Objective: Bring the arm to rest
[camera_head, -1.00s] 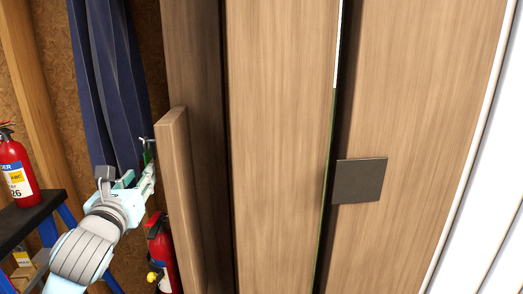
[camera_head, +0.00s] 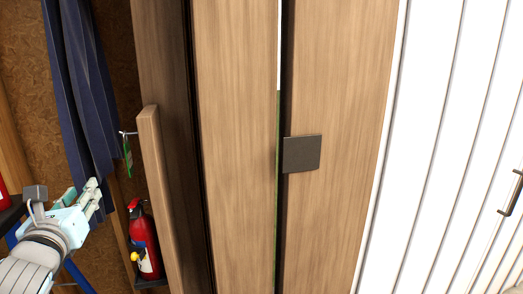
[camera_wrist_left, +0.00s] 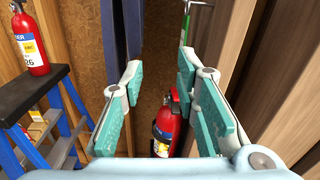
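My left gripper (camera_head: 92,196) is at the lower left of the head view, in front of the dark blue hanging cloth (camera_head: 78,90). In the left wrist view its two teal-padded fingers (camera_wrist_left: 158,95) stand wide apart with nothing held between them. A green item (camera_head: 128,157) hangs from a small metal hook beside the wooden panel edge, right of my gripper and apart from it. It also shows at the top of the left wrist view (camera_wrist_left: 186,22). My right gripper is in neither view.
A red fire extinguisher (camera_head: 144,240) stands low by the panel. Another extinguisher (camera_wrist_left: 30,40) stands on a blue stepladder (camera_wrist_left: 52,88). Tall wooden cabinet doors (camera_head: 235,150) with a dark square plate (camera_head: 302,154) fill the middle. White slatted panels (camera_head: 440,150) are at the right.

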